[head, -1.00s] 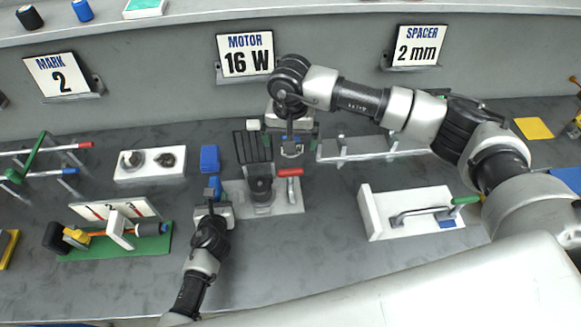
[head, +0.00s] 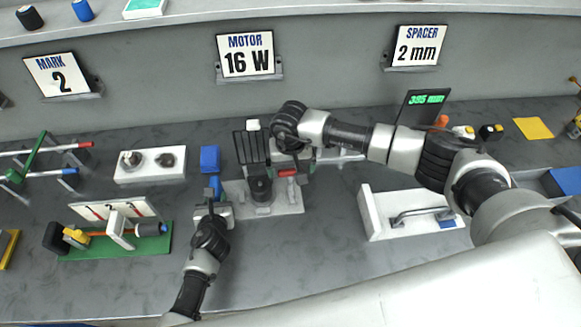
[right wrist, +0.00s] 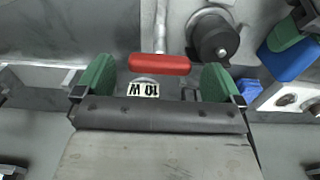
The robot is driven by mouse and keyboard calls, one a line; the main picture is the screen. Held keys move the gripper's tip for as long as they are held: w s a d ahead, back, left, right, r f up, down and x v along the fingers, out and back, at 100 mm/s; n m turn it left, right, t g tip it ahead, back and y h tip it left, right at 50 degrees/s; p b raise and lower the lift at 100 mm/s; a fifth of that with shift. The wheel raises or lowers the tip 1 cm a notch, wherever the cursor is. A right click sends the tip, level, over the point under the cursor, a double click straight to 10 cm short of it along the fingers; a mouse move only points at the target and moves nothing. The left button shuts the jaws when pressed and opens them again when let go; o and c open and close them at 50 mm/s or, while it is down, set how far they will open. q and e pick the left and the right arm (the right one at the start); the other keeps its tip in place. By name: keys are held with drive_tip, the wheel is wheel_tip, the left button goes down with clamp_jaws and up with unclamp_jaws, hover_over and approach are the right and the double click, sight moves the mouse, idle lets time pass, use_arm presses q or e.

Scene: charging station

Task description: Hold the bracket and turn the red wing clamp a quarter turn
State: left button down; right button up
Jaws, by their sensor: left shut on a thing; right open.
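The red wing clamp (head: 287,173) sits at the right of the grey base plate (head: 290,207), beside a round black motor-like part (head: 260,188). My right gripper (head: 302,160) is open just behind the clamp. In the right wrist view the red clamp bar (right wrist: 160,64) lies crosswise between the green fingertips of my right gripper (right wrist: 157,76), with gaps at both ends. My left gripper (head: 215,192) is shut at the plate's left edge, beside a blue piece, apparently on the bracket. The exact grip is hidden.
A blue block (head: 209,159) stands behind my left gripper. A black slotted rack (head: 250,147) stands behind the motor. A white fixture with a handle (head: 375,215) is at right, a green-based fixture (head: 150,243) at left. The front table is clear.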

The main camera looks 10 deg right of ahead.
drive_tip(key=shift+f, duration=0.5)
drive_tip(key=shift+c, duration=0.2)
drive_tip(key=c, duration=0.9)
